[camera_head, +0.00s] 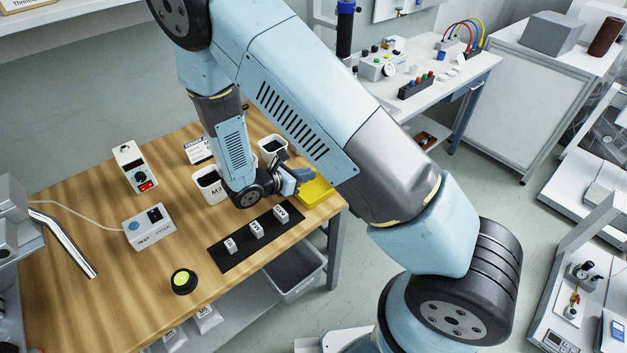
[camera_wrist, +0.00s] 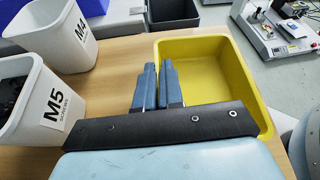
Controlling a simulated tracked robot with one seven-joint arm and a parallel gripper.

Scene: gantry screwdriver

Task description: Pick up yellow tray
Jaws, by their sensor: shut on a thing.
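The yellow tray (camera_head: 318,191) sits at the right end of the wooden table, partly hidden by my arm. In the wrist view the empty yellow tray (camera_wrist: 205,82) lies to the right of the fingers, with its near part hidden by my wrist. My gripper (camera_wrist: 158,66) is shut on the tray's left wall, with one blue finger outside and one inside. In the head view my gripper (camera_head: 298,179) is at the tray's left rim. I cannot tell whether the tray is lifted off the table.
A black strip (camera_head: 237,252) with three small white blocks lies in front. A test box (camera_head: 149,228), a yellow-topped button (camera_head: 183,281) and a metal arm-like fixture (camera_head: 65,240) are farther left. The table's right edge is close to the tray.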

